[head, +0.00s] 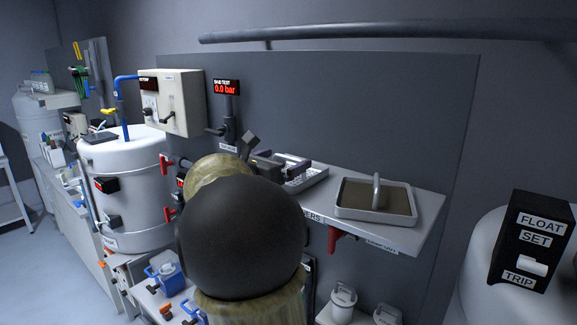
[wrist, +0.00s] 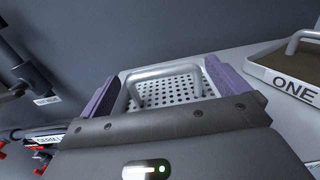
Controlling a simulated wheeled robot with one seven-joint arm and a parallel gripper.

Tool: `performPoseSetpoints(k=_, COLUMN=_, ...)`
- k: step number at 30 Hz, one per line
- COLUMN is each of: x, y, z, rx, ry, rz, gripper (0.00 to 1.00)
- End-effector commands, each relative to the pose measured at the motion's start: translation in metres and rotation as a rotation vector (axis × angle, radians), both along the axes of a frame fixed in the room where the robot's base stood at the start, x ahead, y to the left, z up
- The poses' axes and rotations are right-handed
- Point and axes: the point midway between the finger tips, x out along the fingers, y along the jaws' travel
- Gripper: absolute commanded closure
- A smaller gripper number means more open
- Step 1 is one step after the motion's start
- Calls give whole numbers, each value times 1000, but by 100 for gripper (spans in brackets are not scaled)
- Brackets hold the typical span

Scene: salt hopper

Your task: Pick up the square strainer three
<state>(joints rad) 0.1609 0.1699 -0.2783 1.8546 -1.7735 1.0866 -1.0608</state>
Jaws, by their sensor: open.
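A square strainer (head: 312,178) with a pale tray, round holes and a raised grey bar handle lies on the shelf; it also shows in the wrist view (wrist: 180,98). No number on it is visible, so I cannot tell whether it is strainer three. My gripper (wrist: 163,88) is open, its purple-padded fingers on either side of the handle. I cannot tell whether the pads touch it. In the head view my gripper (head: 281,163) is over the strainer's left part, and my arm hides much of that area.
A second strainer (head: 342,209), with a brown mesh and a handle, sits to the right on the same shelf (head: 428,213); its rim reads "ONE" in the wrist view (wrist: 262,73). A dark back panel (head: 400,110) rises behind. A vertical pipe and valve (head: 230,130) stand left of my gripper.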

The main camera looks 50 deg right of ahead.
Motion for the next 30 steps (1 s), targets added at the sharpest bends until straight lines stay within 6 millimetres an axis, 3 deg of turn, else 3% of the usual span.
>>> performPoseSetpoints(k=17, x=0, y=-3, z=0, rx=0, ry=0, rz=1, gripper=0)
performPoseSetpoints(k=25, x=0, y=-3, z=-1, rx=0, ry=0, rz=0, gripper=50)
performPoseSetpoints(k=30, x=-1, y=-5, z=0, rx=-2, ry=-1, rz=-3, gripper=50)
